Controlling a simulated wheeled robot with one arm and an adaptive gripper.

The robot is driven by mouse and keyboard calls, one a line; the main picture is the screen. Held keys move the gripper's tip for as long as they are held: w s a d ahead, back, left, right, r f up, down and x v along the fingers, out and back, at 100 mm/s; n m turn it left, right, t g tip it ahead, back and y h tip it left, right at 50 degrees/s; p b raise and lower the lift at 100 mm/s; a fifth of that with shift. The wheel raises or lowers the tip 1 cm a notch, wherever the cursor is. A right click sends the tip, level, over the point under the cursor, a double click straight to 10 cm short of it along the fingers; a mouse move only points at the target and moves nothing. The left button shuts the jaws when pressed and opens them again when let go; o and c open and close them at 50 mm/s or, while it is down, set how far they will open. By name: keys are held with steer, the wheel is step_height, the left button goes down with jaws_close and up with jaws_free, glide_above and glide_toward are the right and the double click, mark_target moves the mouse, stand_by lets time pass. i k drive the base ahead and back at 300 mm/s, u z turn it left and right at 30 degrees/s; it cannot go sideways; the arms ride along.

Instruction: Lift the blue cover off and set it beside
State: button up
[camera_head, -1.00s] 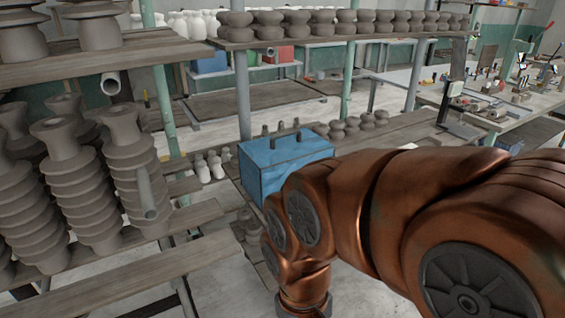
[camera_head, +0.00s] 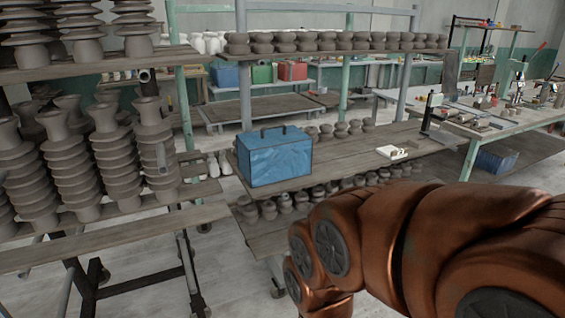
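A blue box-shaped cover (camera_head: 275,162) with two dark handles on its top stands upright on the left part of a wooden shelf table (camera_head: 350,166) near the middle of the view. Its front and left faces show, and whatever is under or inside it is hidden. My copper-coloured arm reaches in from the lower right, below and to the right of the cover. The gripper at its end is out of the picture, so its state does not show.
Grey ribbed clay pieces (camera_head: 103,161) crowd the racks on the left. Small clay pieces (camera_head: 340,129) stand behind the cover. A white item (camera_head: 392,152) lies to its right, with bare board between. A cluttered workbench (camera_head: 500,122) stands at the right.

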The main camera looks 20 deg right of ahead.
mark_target(270, 154)
steer(key=z, duration=0.9)
steer(key=i, duration=0.8)
steer(key=u, duration=0.8)
steer(key=i, duration=1.1)
steer(key=u, duration=0.25)
